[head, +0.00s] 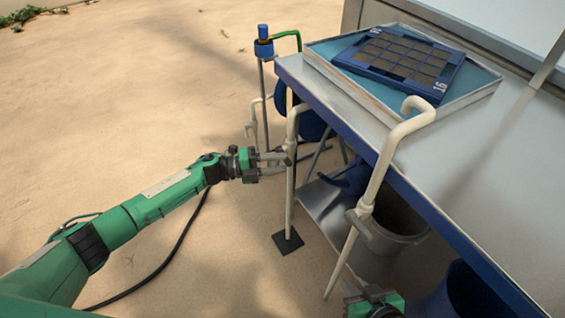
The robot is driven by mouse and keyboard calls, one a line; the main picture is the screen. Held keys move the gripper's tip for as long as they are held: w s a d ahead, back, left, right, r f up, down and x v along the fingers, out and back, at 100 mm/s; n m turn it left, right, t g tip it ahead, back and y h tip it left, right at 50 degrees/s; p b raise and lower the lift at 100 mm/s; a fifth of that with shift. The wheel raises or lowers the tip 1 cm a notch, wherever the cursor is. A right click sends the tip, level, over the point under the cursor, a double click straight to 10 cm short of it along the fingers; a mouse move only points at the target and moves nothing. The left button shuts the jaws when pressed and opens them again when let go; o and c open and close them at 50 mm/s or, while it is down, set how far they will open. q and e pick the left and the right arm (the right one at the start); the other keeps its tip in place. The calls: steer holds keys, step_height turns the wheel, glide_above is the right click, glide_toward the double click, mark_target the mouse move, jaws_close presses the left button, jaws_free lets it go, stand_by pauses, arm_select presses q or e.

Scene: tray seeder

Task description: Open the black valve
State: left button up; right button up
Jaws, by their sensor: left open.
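My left gripper (277,158) reaches in from the left and is open. Its fingers are at a thin upright cream pipe (290,200) that stands on a black square foot. A small dark part (291,148) sits on this pipe right at the fingertips and may be the black valve. The fingers partly hide it, so I cannot tell its handle position or whether they touch it. My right gripper (372,302) shows only in part at the bottom edge, and its fingers cannot be made out.
A metal table (470,180) with a blue edge holds a water tray (322,68) with a dark seed tray (410,55). A thick cream pipe (378,175) bends down from the tray in front of a grey bucket (385,238). A blue-topped post (263,47) carries a green hose. Open sand lies left.

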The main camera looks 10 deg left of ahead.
arm_select(q)
steer(key=shift+x, duration=0.9)
steer(key=shift+c, duration=0.2)
jaws_close()
